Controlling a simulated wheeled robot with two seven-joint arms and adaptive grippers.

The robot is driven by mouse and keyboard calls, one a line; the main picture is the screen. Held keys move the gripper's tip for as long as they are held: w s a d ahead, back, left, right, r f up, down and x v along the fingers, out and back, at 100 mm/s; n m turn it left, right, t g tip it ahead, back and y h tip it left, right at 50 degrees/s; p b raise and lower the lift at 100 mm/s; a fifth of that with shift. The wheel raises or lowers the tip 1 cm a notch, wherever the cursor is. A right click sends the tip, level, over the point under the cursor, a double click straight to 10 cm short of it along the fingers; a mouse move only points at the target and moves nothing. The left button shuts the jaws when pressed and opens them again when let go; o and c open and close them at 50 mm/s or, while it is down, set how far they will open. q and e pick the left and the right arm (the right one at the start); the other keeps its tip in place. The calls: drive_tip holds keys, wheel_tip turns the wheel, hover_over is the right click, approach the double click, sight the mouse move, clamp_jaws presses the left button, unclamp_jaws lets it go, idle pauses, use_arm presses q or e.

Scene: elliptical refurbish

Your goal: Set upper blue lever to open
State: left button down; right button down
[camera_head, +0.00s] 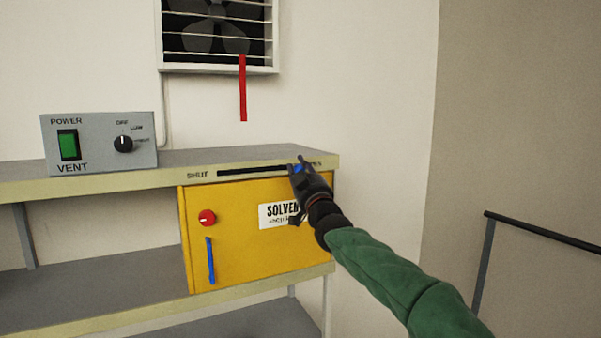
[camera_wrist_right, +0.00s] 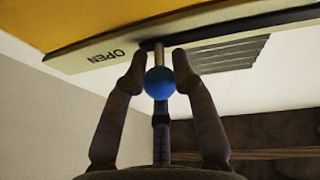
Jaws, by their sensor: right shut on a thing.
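The upper blue lever, a blue ball knob (camera_head: 298,169) on a short metal stem, sits at the right end of the black slot (camera_head: 250,171) in the shelf edge, beside the OPEN label. SHUT is printed at the slot's left end. In the right wrist view the blue knob (camera_wrist_right: 160,83) and its stem are between the fingers, near the OPEN lettering. My right gripper (camera_head: 298,170) is closed around the lever and partly hides it and the label. My left gripper is not in view.
Below the slot is a yellow solvent cabinet (camera_head: 235,250) with a red knob (camera_head: 207,217) and a blue vertical handle (camera_head: 210,261). A grey VENT power box (camera_head: 100,143) stands on the shelf. A red strip (camera_head: 243,88) hangs from the wall fan (camera_head: 218,35). A railing (camera_head: 540,231) is at right.

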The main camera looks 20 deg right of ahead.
drive_tip(key=shift+d, duration=0.1)
drive_tip(key=c, duration=1.1)
unclamp_jaws()
drive_tip(key=shift+o, duration=0.6)
drive_tip(key=shift+d, duration=0.25)
drive_tip(key=shift+s+a, duration=0.1)
drive_tip(key=shift+a, duration=0.1)
drive_tip(key=d+v, duration=0.1)
drive_tip(key=v, duration=1)
drive_tip(key=shift+s+a+f, duration=0.25)
drive_tip(key=shift+s+a, duration=0.15)
